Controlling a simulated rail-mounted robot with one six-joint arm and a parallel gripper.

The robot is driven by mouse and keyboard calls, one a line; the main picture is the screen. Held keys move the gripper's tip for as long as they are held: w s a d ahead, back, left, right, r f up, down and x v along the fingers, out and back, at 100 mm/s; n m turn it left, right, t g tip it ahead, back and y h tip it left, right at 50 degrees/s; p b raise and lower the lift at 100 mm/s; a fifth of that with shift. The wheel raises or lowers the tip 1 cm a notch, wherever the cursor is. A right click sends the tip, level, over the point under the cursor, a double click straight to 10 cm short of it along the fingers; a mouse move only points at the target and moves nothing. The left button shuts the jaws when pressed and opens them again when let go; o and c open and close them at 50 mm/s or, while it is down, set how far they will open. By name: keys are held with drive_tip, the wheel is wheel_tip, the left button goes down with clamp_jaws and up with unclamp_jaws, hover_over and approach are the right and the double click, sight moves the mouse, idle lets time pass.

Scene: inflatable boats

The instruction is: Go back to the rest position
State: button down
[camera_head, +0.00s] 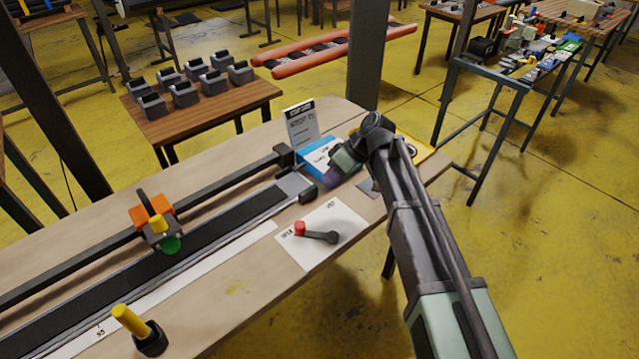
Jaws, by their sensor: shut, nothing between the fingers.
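My arm comes up from the lower right and bends over at its dark upper joint. My gripper (334,174) shows small at the end of the wrist, over the blue and white sheet (318,158) at the back right of the workbench (215,318). It is shut and empty. The fingertips are partly hidden, and I cannot tell how high they are above the bench.
A red-knobbed lever (318,236) lies on a white labelled plate. An orange carriage (152,217) sits on the long dark rail. A yellow-handled tool (131,322) stands in a black holder at front left. An upright sign (301,124) stands behind my wrist.

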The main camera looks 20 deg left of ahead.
drive_tip(key=shift+w+d+r, duration=0.25)
drive_tip(key=shift+w+r, duration=0.1)
drive_tip(key=shift+r, duration=0.25)
drive_tip(key=s+d+m+t+h+p, duration=0.1)
drive_tip(key=s+d+m, duration=0.3)
drive_tip(key=d, duration=0.9)
drive_tip(key=s+d+m+t+h+p, duration=0.1)
drive_tip(key=s+d+m+h, duration=0.2)
drive_tip(key=d, duration=1.1)
drive_tip(key=s+d+m+t+h+p, duration=0.1)
drive_tip(key=s+d+m, duration=0.3)
drive_tip(key=d+m, duration=0.4)
drive_tip(key=d+f+t+h, duration=0.1)
drive_tip(key=d, duration=0.5)
drive_tip(key=shift+s+m, duration=0.3)
drive_tip(key=shift+m, duration=0.1)
